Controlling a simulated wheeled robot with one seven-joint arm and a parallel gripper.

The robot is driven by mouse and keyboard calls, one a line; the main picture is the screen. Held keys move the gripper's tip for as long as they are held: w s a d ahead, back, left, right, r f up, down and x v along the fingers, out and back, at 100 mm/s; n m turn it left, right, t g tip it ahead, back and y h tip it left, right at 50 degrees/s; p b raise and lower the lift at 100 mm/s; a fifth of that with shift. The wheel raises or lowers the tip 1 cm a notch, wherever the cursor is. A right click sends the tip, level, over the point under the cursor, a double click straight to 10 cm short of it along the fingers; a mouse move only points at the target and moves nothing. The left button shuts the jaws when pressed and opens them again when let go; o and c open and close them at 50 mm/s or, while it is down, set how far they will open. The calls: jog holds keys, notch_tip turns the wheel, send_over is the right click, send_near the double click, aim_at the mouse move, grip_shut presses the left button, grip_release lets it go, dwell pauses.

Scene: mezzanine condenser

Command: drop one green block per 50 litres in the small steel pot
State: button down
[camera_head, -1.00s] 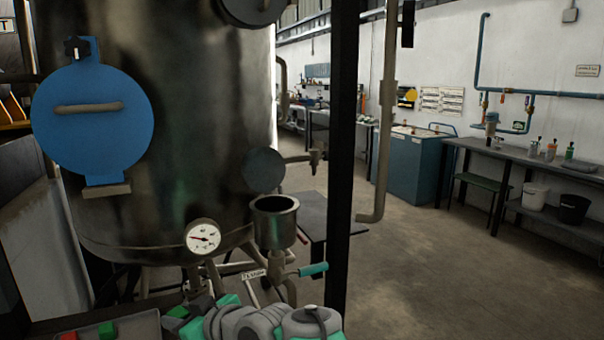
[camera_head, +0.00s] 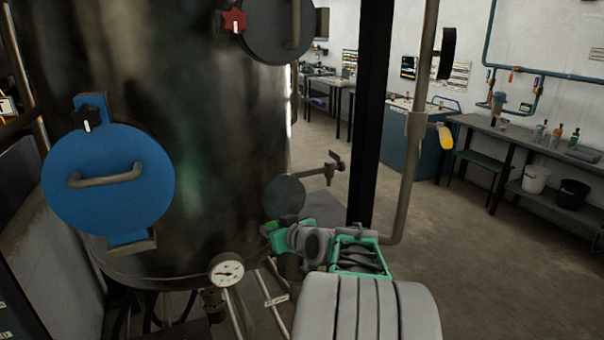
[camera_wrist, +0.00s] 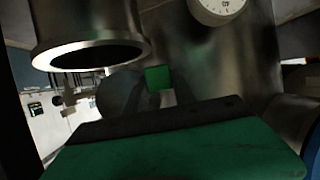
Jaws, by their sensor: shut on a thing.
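My gripper (camera_head: 276,232) is in front of the lower right of the big steel vessel. It is shut on a small green block (camera_wrist: 158,77), seen past the dark pad edge in the wrist view. The small steel pot (camera_wrist: 88,25) is at the upper left of the wrist view, which looks upside down. Its round mouth shows dark, and the block appears beside the rim; the gap is hard to judge. In the head view my arm and gripper mostly hide the pot. The round white dial gauge (camera_head: 227,270) has a needle, but its figures are too small to read.
The steel vessel (camera_head: 190,130) fills the left, with a blue round hatch (camera_head: 108,185) and a tap (camera_head: 325,168) sticking out. Floor beyond is clear.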

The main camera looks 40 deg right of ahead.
jog(key=s+d+r+m+h+p, duration=0.2)
jog(key=d+r+p, duration=0.1)
jog(key=d, duration=0.5)
jog(key=f+b, duration=0.2)
jog(key=f, duration=0.4)
jog(key=shift+d+b, duration=0.2)
jog(key=shift+b, duration=0.15)
jog(key=c, duration=1)
grip_release()
jog(key=shift+o, duration=0.2)
jog(key=shift+s, duration=0.1)
